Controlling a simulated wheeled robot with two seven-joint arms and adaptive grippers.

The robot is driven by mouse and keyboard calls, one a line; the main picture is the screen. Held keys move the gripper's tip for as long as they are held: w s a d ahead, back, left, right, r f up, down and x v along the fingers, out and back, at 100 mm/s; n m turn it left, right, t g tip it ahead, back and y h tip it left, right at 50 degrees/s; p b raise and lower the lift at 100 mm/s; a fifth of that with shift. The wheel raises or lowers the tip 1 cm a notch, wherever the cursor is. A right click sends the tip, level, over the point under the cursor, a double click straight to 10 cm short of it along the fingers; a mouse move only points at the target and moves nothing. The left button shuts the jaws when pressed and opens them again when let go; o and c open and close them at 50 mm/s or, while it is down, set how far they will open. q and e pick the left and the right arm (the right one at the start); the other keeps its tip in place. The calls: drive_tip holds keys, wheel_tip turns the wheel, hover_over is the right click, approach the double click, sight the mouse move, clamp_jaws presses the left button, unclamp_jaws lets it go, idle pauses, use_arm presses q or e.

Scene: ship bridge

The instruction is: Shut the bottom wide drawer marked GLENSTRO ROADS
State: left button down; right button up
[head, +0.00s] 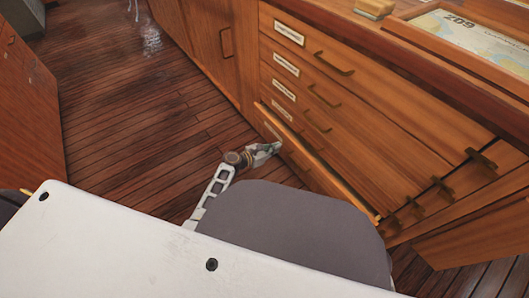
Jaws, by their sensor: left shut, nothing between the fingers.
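The wooden chest of wide drawers (390,125) runs along the right side of the head view. Its bottom wide drawer (325,178) stands out a little from the drawer fronts above, with its lighter top edge showing. A pale label near its left end is too small to read. My left gripper (276,148) is shut and empty, at the front of this drawer near its left part. I cannot tell whether the fingertips touch the front. My right gripper is not in view.
The drawers above look flush, with labels and dark handles (334,63). A framed chart (470,35) and a small wooden block (374,7) lie on the chest top. The plank floor (130,130) is clear to the left. A wooden cabinet (28,110) stands at far left.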

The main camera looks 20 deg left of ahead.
use_arm(q)
drive_tip(key=shift+v, duration=2.9)
drive_tip(key=shift+r, duration=0.15)
